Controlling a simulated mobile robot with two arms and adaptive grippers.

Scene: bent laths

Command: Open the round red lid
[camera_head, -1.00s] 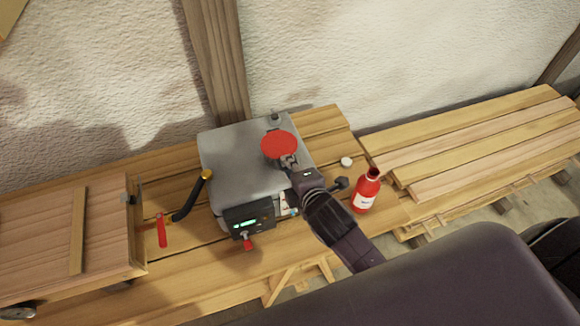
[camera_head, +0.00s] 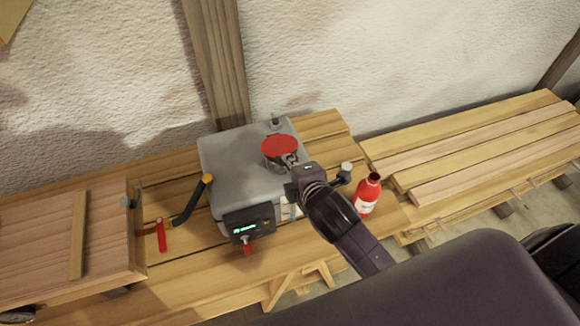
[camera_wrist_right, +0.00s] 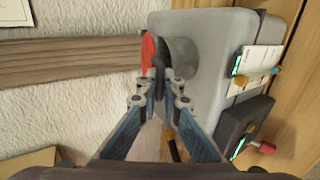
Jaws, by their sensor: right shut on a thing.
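The round red lid (camera_head: 281,146) is at the top of a short grey neck (camera_head: 271,166) on the grey box-shaped tank (camera_head: 232,168). In the right wrist view the lid (camera_wrist_right: 147,54) shows nearly edge-on beside the neck (camera_wrist_right: 183,58). My right gripper (camera_head: 290,161) is at the lid's near right edge. Its fingertips (camera_wrist_right: 160,88) are shut on a dark part at the lid's rim. I cannot tell whether there is a gap under the lid. My left gripper is not in view.
A black-and-yellow lever (camera_head: 192,200) and a red handle (camera_head: 162,235) are left of the tank. Stacked planks (camera_head: 480,140) lie at right.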

